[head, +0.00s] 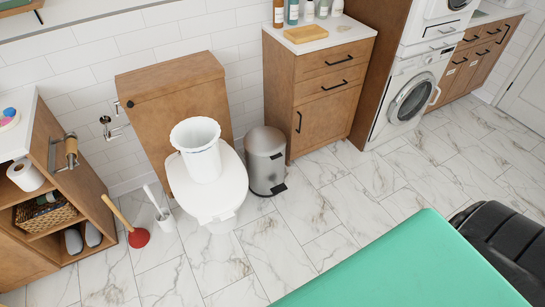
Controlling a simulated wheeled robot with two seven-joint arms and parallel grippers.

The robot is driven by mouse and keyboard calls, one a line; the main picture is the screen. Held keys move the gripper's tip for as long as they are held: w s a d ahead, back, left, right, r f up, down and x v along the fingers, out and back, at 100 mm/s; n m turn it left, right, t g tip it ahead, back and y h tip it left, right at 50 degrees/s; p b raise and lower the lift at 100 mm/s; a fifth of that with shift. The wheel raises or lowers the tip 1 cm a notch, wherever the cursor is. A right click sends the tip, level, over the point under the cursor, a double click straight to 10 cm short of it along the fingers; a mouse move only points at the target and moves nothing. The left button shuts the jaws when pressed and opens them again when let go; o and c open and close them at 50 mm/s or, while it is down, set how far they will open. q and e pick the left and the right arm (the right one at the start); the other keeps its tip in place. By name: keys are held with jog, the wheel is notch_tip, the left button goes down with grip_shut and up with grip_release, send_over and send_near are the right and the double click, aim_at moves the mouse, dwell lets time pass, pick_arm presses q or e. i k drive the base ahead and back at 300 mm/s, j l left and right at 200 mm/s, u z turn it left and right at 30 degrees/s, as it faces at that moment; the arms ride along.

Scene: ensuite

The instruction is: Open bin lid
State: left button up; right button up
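A grey metal pedal bin (267,170) stands upright on the floor between the toilet and the wooden cabinet. Its rounded lid (264,140) looks shut. A dark foot pedal (279,188) shows low at its front right. A second container, a white open-topped bin (204,162), stands on the closed toilet lid and shows no lid of its own. Neither of my grippers is in view.
The toilet (216,208) is close on the bin's left and the wooden cabinet (318,100) close on its right. A plunger (137,237) and toilet brush (164,220) stand left of the toilet. The marble-tiled floor (300,215) before the bin is clear.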

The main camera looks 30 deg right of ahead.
aim_at(263, 141)
jog(key=z, duration=0.65)
jog(key=i+l+z, duration=0.2)
jog(key=z, duration=0.15)
jog(key=i+z, duration=0.3)
jog(key=i, duration=0.15)
jog(key=i+l+z, duration=0.1)
jog(key=i+z, duration=0.25)
